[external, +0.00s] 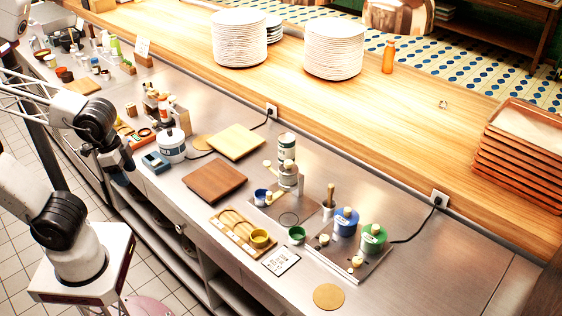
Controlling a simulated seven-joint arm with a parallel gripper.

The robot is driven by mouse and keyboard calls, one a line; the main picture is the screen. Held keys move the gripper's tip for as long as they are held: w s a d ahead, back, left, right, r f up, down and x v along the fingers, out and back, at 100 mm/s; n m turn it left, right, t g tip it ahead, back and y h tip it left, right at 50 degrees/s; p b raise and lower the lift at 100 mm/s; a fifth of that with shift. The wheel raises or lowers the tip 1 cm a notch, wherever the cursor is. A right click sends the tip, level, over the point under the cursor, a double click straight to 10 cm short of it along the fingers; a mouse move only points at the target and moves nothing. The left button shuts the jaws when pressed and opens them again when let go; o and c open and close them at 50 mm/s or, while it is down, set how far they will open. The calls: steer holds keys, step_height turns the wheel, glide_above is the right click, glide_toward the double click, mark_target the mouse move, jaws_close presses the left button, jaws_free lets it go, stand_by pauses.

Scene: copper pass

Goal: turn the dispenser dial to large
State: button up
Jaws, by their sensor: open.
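My gripper (124,176) hangs at the left over the counter's front edge, open and empty, and touches nothing that I can make out. A dispenser-like unit with a pale cylinder (287,176) stands on a metal plate mid-counter, far to the right of my gripper. A blue cup (260,196) is at its left side. Farther right, a blue canister (345,224) and a green canister (373,241) stand on another metal plate, with pale knobs at its front. I cannot tell which knob is the size dial, and no setting is readable.
A white pot (171,146) and a blue block-like item (155,162) stand near my gripper. Two boards (214,182) lie mid-counter. A wooden tray (228,236) holds a yellow cup. Plate stacks (239,42) stand on the wooden ledge.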

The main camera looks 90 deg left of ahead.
steer(key=shift+w+r, duration=0.1)
steer(key=w+a+r+n, duration=0.2)
steer(key=w+r+n, duration=0.25)
steer(key=w, duration=0.65)
steer(key=n+g, duration=0.3)
steer(key=n, duration=1.1)
glide_above(289, 162)
steer(key=f, duration=0.3)
steer(key=shift+s+d+m, duration=0.15)
steer(key=shift+s+m, duration=0.1)
steer(key=shift+s, duration=0.1)
steer(key=shift+w+f, duration=0.1)
steer(key=shift+w, duration=0.2)
steer(key=shift+f, duration=0.1)
steer(key=shift+f, duration=3.8)
steer(key=c, duration=0.9)
